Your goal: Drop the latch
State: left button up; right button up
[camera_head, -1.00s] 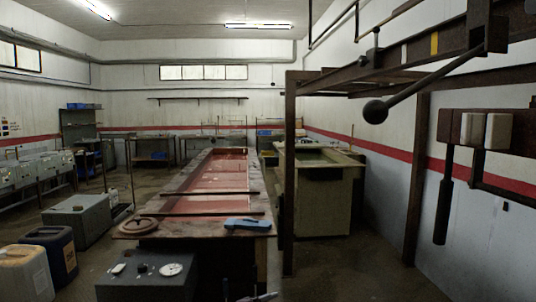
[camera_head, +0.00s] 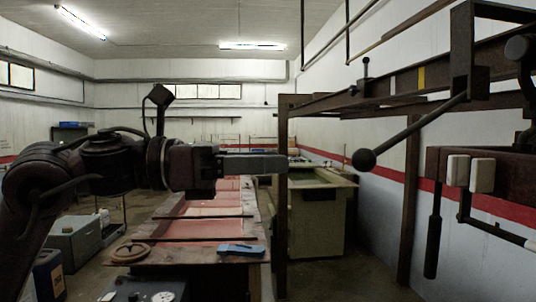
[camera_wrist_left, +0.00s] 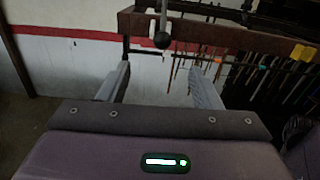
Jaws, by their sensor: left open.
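A dark rail (camera_head: 395,85) runs along the upper right with white and yellow marks. A small knobbed upright piece (camera_head: 365,72) stands on it. A lever with a black ball end (camera_head: 364,159) slopes down to the left from the bracket below the rail; I cannot tell which of these is the latch. My left gripper (camera_head: 284,163) reaches in from the left, pointing right, left of the ball and apart from it. My right gripper is not in view.
A dark post (camera_head: 283,235) stands at the left end of the rail frame, close to my left gripper in the picture. A second post (camera_head: 410,200) stands further right. White blocks (camera_head: 470,173) sit on a lower beam. A long bench (camera_head: 200,255) and a tank (camera_head: 318,225) are behind.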

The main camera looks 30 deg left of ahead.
aim_at(353, 158)
pick_arm(q)
jog(key=p+x, duration=0.4)
jog(key=x, duration=0.2)
jog(key=p+x, duration=0.4)
jog(key=x, duration=0.2)
jog(key=shift+d+r, duration=0.1)
jog(key=shift+d, duration=0.3)
jog(key=shift+w+d+p, duration=0.4)
jog(key=shift+d+p, duration=0.05)
jog(key=shift+d, duration=0.1)
jog(key=c, duration=0.9)
